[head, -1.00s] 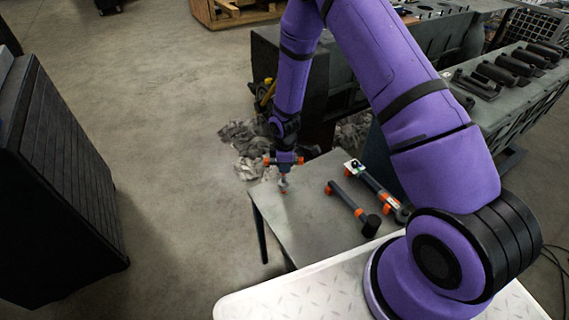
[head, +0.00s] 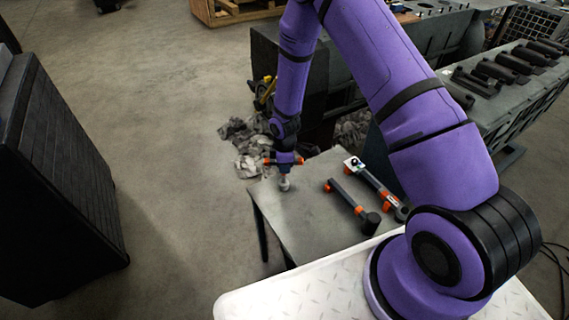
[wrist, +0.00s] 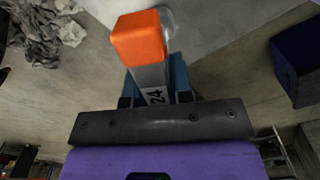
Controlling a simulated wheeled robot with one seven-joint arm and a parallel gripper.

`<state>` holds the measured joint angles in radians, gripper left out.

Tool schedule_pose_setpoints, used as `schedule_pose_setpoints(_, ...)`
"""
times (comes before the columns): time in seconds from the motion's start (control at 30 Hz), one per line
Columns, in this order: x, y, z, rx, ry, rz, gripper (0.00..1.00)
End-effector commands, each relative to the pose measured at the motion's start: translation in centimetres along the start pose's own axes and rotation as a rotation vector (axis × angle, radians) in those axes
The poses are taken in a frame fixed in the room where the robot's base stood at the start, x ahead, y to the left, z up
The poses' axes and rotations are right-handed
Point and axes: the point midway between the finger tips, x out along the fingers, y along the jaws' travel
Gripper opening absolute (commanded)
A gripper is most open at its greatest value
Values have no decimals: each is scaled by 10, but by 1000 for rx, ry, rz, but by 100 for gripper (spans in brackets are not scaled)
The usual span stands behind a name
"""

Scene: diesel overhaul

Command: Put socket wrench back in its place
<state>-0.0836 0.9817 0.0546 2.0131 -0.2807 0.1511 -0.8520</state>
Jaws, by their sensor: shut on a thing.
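In the head view only a small light grey part of the wrench (head: 285,184) shows below the fingers, close to the table top. I cannot tell whether it touches the table.
A black-headed mallet with an orange grip (head: 351,203) and a long orange-and-dark tool (head: 380,190) lie on the table's right side. Crumpled grey rags (head: 245,150) lie on the floor beyond. A dark ribbed cabinet (head: 60,185) stands at left; an engine block with parts (head: 490,110) stands at right.

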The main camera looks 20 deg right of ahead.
Motion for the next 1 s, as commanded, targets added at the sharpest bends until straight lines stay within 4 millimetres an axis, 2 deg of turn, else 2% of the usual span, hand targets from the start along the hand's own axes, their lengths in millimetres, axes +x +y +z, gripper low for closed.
schedule_pose_setpoints(0.3,11,0,0,0,-1,-1,0)
schedule_pose_setpoints(0.33,11,0,0,0,-1,-1,23)
schedule_pose_setpoints(0.43,10,0,0,0,-1,-1,46)
schedule_pose_setpoints(0.47,10,0,0,0,-1,-1,51)
schedule_pose_setpoints(0.67,11,0,0,0,-1,-1,53)
schedule_pose_setpoints(0.73,11,0,0,0,-1,-1,69)
schedule_pose_setpoints(0.8,11,0,0,0,-1,-1,80)
schedule_pose_setpoints(1.0,10,0,0,0,0,-1,80)
